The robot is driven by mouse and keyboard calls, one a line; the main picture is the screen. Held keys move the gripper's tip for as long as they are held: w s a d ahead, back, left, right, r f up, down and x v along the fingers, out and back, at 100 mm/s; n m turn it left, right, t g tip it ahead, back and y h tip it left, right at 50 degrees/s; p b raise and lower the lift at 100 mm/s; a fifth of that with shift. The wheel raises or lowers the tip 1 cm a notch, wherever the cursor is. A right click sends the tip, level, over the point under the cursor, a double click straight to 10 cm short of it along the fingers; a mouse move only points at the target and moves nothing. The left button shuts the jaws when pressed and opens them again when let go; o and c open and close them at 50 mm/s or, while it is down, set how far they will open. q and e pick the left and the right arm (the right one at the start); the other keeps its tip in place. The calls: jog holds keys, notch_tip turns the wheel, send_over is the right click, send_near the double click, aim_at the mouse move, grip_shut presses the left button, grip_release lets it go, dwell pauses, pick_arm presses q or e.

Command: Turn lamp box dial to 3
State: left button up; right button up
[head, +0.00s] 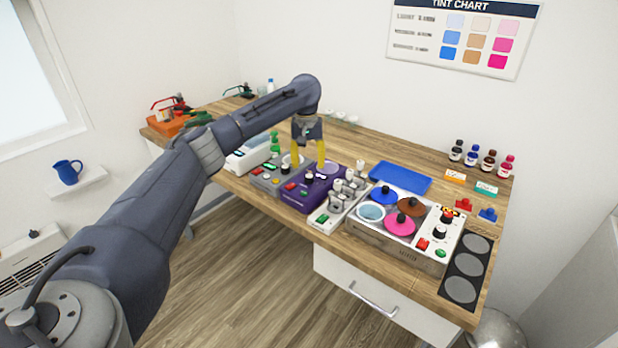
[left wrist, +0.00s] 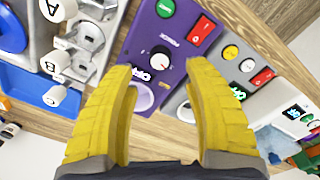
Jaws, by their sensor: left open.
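A purple box (head: 318,189) stands mid-bench with a dial, a red switch and a round pale disc. I cannot read which is the lamp box, nor the dial settings. My left gripper (head: 308,163) is open and empty above the purple box, its yellow fingers apart. My right gripper is not in view.
Small bottles (head: 472,158) stand at the back right. An orange box (head: 168,124) stands at the far left.

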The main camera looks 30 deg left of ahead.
aim_at(309, 176)
pick_arm(q)
jog(key=shift+d+f, duration=0.1)
jog(key=shift+f, duration=2.9)
grip_shut()
